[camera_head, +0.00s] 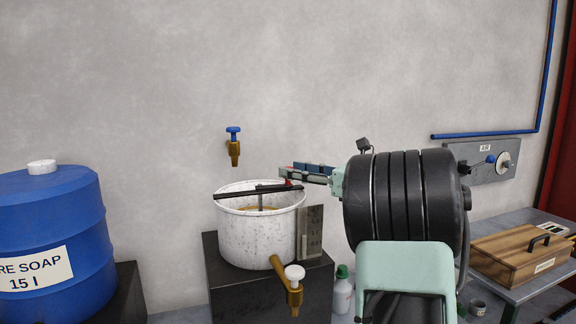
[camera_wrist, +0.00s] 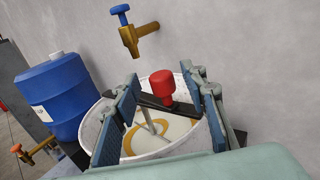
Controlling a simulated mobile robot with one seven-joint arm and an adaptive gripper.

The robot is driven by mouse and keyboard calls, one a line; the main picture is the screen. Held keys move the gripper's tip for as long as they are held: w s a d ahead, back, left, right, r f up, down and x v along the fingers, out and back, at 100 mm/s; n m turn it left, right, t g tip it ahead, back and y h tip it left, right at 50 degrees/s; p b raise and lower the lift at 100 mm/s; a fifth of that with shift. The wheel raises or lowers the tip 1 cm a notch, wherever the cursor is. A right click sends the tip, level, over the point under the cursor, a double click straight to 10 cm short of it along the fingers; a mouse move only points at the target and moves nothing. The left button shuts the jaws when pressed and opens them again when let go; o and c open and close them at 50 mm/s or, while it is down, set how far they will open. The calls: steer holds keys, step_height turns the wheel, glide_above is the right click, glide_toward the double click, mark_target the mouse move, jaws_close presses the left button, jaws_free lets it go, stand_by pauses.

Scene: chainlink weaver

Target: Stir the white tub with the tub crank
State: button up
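The tub crank (camera_head: 250,192) is a black bar across the tub's top with a shaft going down into the liquid. Its red knob (camera_wrist: 162,86) stands up from the bar in the wrist view. My gripper (camera_wrist: 168,88) is open, its blue-padded fingers on either side of the knob with clear gaps. In the head view my gripper (camera_head: 306,171) reaches in from the right, just above the tub's right rim, and hides part of the knob.
A blue soap barrel (camera_head: 48,245) stands left of the tub. A brass tap with a blue handle (camera_head: 234,147) sticks out of the wall above it. A brass spigot (camera_head: 292,290) is at the tub's front. A wooden box (camera_head: 515,258) is at the far right.

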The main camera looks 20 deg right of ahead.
steer(key=shift+x, duration=1.3)
steer(key=shift+c, duration=0.7)
jaws_close()
